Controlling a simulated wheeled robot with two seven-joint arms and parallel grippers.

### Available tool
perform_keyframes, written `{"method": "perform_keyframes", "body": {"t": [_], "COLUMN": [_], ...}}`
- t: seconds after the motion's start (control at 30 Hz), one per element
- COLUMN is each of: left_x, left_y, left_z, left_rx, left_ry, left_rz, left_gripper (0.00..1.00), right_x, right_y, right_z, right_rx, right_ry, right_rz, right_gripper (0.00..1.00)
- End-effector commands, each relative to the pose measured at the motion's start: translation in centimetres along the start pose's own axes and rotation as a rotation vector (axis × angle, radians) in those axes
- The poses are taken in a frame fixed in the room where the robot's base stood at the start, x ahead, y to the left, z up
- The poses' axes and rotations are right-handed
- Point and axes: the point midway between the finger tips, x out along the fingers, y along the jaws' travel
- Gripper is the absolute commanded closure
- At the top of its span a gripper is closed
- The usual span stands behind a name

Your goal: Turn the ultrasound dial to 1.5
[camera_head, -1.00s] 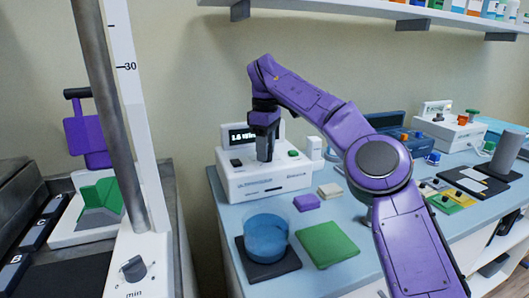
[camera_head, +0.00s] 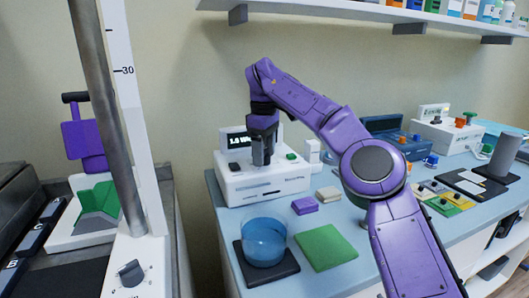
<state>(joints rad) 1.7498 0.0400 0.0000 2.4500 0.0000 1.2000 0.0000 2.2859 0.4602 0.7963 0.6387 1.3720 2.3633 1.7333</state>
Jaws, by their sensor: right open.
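The white ultrasound unit (camera_head: 270,184) stands on the blue-topped table, with a dark display (camera_head: 238,141) at its back. The display shows small light text that looks like 1.5 or 1.6 W; the last digit is too small to be sure of. My right gripper (camera_head: 262,163) points straight down over the unit's top, between the display and a green button (camera_head: 291,156). It is open, with its dark fingertips low at the unit's top. The dial is hidden behind the fingers, so I cannot tell whether they touch it. My left gripper is not in view.
A blue bowl (camera_head: 264,241) stands on a dark pad in front of the unit. A green pad (camera_head: 326,247), a purple block (camera_head: 304,205) and a pale block (camera_head: 329,193) lie beside it. At the left is a machine with a "min" knob (camera_head: 131,272) and a metal post.

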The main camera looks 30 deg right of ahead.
Motion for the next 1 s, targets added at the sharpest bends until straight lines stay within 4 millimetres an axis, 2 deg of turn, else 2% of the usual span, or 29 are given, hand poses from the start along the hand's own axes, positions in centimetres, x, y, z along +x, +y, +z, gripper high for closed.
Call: {"method": "perform_keyframes", "body": {"t": [0.3, 0.4, 0.53, 1.0], "left_x": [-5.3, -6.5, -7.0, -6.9], "left_y": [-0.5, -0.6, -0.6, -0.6], "left_z": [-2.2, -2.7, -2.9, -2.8], "left_rx": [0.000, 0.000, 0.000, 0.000], "left_ry": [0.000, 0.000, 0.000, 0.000], "left_rz": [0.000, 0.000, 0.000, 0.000], "left_gripper": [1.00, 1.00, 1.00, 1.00], "right_x": [-8.0, -9.5, -10.3, -10.2], "right_y": [0.1, 0.1, 0.1, 0.1], "right_z": [0.1, 0.2, 0.2, 0.2], "right_rx": [0.004, 0.004, 0.003, 0.003], "right_ry": [0.001, -0.001, 0.000, 0.000], "right_rz": [0.001, 0.001, -0.001, 0.000], "right_gripper": [0.34, 0.34, 0.34, 0.34]}}
